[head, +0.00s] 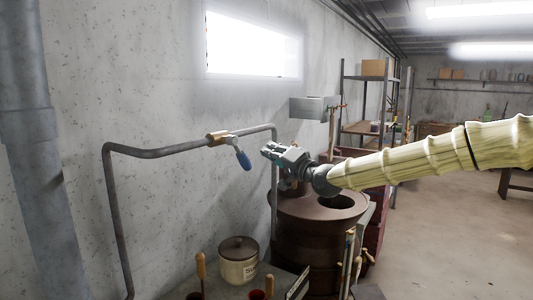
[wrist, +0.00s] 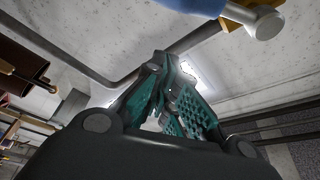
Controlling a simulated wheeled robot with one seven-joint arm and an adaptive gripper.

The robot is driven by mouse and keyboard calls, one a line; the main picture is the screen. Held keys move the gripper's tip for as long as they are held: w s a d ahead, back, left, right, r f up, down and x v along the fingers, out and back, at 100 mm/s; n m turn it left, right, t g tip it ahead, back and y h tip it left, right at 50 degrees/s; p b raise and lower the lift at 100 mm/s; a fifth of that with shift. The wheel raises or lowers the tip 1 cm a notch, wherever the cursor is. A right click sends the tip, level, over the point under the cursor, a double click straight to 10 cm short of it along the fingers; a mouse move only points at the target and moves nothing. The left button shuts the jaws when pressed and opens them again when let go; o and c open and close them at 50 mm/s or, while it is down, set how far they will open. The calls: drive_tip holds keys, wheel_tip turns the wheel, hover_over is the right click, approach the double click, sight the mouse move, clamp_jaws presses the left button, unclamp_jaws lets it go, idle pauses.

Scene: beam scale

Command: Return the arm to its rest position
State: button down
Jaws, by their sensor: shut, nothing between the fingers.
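My gripper (head: 268,151) is at the end of my arm, which reaches in from the right in a pale ribbed sleeve. It is held in the air, just right of the blue valve handle (head: 244,160), with a small gap between them in the picture. In the wrist view my gripper's teal-padded fingers (wrist: 172,95) are together with nothing between them. The blue handle (wrist: 196,4) and the valve body (wrist: 262,20) show at the top of that view, apart from the fingers.
A grey pipe (head: 170,152) with a brass valve (head: 217,137) runs along the wall. A brown drum (head: 300,208) stands below my gripper. A lidded jar (head: 238,268) and several upright tool handles stand in front. Shelves (head: 362,105) are behind; open floor (head: 470,240) lies right.

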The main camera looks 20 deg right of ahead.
drive_tip(key=b+v, duration=0.1)
drive_tip(key=v, duration=0.4)
drive_tip(key=s+a+f+g+h, duration=0.1)
drive_tip(key=a+f+g, duration=0.15)
drive_tip(key=f, duration=0.85)
drive_tip(key=s+a+f+g, duration=0.1)
drive_tip(key=a+f, duration=0.3)
drive_tip(key=f, duration=0.8)
drive_tip(key=s+a+f+n+g+h, duration=0.15)
drive_tip(key=s+f, duration=0.25)
drive_tip(key=f, duration=0.4)
drive_tip(key=s+a+f+g, duration=0.1)
drive_tip(key=s+f+g, duration=0.1)
drive_tip(key=s+f, duration=0.5)
drive_tip(key=s+a+f+n+g+h, duration=0.1)
drive_tip(key=s+f+g, duration=0.1)
drive_tip(key=f, duration=0.8)
drive_tip(key=s+f+n+g+h, duration=0.15)
drive_tip(key=s+f+g, duration=0.25)
drive_tip(key=s+f, duration=1.35)
drive_tip(key=s+d+f+n+g+h, duration=0.1)
drive_tip(key=s+d+f+g+h, duration=0.1)
drive_tip(key=s, duration=0.9)
drive_tip(key=s+d+f+n+g+h, duration=0.1)
drive_tip(key=s+d+f+g, duration=0.2)
drive_tip(key=s, duration=0.9)
wheel_tip(320, 180, down, 2)
drive_tip(key=shift+s+d+f+h+b, duration=0.1)
drive_tip(key=shift+s+d+h+b, duration=0.2)
drive_tip(key=shift+d, duration=0.4)
